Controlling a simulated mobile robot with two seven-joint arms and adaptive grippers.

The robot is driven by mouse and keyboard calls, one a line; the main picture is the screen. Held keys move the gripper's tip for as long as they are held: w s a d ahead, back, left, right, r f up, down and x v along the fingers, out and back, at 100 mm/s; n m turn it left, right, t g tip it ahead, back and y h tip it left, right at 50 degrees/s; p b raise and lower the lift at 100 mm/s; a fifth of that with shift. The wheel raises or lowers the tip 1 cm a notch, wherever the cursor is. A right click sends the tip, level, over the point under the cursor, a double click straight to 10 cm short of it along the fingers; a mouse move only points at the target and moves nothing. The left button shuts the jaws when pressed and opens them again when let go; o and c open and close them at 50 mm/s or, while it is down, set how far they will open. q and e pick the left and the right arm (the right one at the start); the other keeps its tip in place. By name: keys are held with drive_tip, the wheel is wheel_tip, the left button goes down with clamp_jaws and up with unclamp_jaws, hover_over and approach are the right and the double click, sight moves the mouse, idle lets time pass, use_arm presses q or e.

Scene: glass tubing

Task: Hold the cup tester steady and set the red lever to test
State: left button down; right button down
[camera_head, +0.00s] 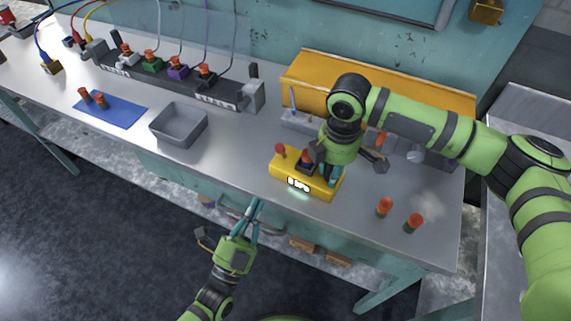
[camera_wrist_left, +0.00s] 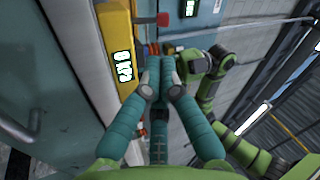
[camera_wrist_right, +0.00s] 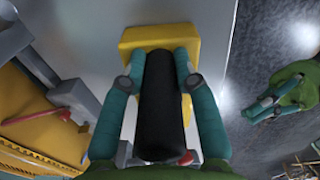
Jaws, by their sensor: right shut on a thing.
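The yellow cup tester (camera_head: 318,189) stands near the front edge of the bench, its lit display facing front. Its red lever knob (camera_head: 280,148) sticks up at the left end and also shows in the left wrist view (camera_wrist_left: 163,19). My right gripper (camera_head: 328,178) is over the tester's right part. In the right wrist view its fingers are shut on a black upright cylinder (camera_wrist_right: 158,105), with the yellow body beyond. My left gripper (camera_head: 258,202) is empty before the bench's front edge, left of and apart from the tester, its fingertips together. The lever's exact angle is unclear.
A grey tray (camera_head: 178,140) and a blue mat (camera_head: 122,112) with orange-topped cups lie to the left. Two loose orange-topped cups (camera_head: 385,206) stand right of the tester. A yellow bin (camera_head: 300,75) and a rack are behind it. Bench space between tray and tester is clear.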

sight(282, 153)
use_arm(q)
drive_tip(key=s+m, duration=0.1)
drive_tip(key=s+f+m+y, duration=0.1)
drive_tip(key=s+f+m+t, duration=0.1)
drive_tip(key=m, duration=0.1)
drive_tip(key=shift+s+y, duration=0.15)
drive_tip(key=shift+y, duration=0.25)
drive_tip(key=shift+r, duration=0.1)
drive_tip(key=x, duration=1.4)
